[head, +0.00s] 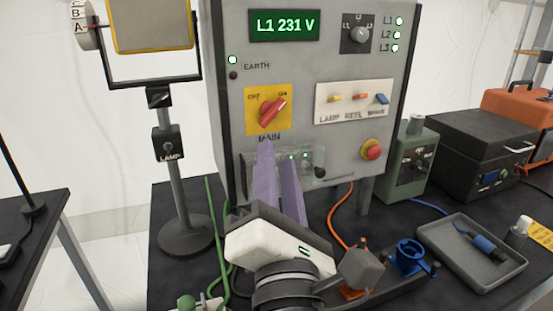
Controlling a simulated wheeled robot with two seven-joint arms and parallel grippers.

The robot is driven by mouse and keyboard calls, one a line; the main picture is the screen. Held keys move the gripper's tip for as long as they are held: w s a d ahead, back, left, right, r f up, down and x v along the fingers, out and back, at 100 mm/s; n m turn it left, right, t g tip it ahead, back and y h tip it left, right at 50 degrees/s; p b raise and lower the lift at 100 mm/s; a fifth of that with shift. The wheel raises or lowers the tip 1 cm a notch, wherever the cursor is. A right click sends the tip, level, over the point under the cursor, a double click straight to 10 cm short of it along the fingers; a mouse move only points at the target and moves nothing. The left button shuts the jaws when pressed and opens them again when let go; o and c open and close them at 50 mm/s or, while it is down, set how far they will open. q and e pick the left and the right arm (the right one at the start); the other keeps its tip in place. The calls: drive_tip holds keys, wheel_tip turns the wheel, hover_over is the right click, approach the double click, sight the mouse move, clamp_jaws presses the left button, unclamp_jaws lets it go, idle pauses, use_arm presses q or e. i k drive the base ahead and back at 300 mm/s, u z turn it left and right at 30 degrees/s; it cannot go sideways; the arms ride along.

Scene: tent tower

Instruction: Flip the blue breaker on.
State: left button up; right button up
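The blue breaker (382,99) is the rightmost of three small levers on a white plate (352,104) on the grey power cabinet. A yellow lever (335,98) and an orange lever (360,96) sit to its left. The blue lever looks larger and hangs lower than these two; its exact position is hard to tell. My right gripper (277,155) points up at the cabinet front, below the red main switch (272,111), left of and lower than the blue breaker. Its purple fingers are apart with nothing seen between them. My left gripper is not in view.
A red knob (372,149) protrudes below the breaker plate. A clear-covered socket area (318,163) lies behind my fingers. A lamp stand (168,143) is left; a green box (414,160), black case (480,150) and grey tray (438,231) are right. An orange cable (332,220) hangs below.

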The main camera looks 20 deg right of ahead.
sight(382, 99)
drive_tip(key=k, duration=1)
